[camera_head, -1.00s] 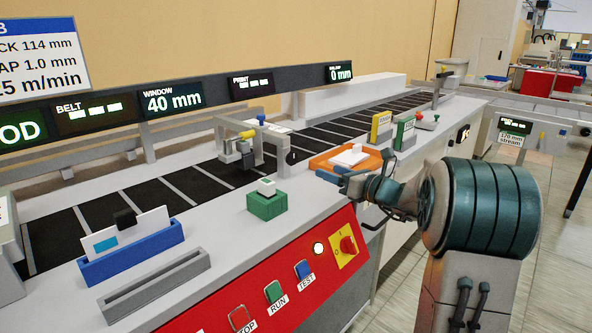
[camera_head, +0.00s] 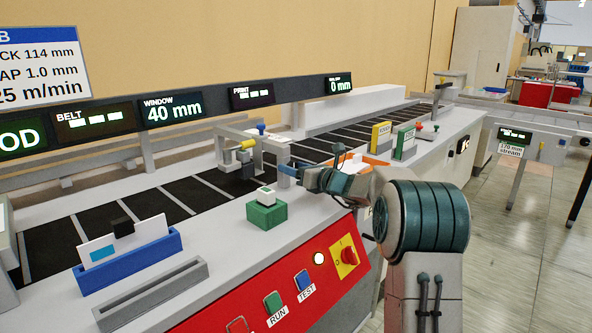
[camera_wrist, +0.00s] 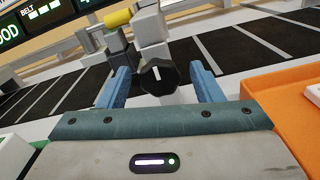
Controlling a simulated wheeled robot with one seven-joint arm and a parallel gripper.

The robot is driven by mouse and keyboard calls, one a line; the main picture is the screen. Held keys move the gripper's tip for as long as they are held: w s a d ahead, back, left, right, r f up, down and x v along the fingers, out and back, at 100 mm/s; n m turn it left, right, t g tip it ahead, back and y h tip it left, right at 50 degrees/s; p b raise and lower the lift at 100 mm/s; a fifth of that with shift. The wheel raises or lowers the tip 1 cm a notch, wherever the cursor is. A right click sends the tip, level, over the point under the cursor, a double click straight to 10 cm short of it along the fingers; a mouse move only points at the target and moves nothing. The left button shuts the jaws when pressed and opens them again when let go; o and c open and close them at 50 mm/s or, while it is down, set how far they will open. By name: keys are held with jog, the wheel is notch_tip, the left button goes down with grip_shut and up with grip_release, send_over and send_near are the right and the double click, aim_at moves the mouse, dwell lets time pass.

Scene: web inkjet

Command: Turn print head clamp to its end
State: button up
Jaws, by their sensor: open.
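The print head clamp looks to be the black knob (camera_wrist: 159,77) with a white pointer line that stands nearly upright, facing the wrist camera. It sits on the front of the grey print head frame (camera_head: 283,163) over the belt. My gripper (camera_wrist: 161,72) is open, one blue finger left and one right of the knob in the wrist view, with a gap on each side. I cannot tell how deep the fingers reach past it. In the head view my gripper (camera_head: 302,178) is at the front of the frame and hides the knob.
A yellow roller (camera_head: 248,144) is behind the knob. An orange tray (camera_wrist: 285,103) lies close on the right. The black belt (camera_head: 190,193) runs behind.

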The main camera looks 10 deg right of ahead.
jog(key=c, duration=1)
jog(key=shift+f+b, duration=0.1)
jog(key=shift+b, duration=0.2)
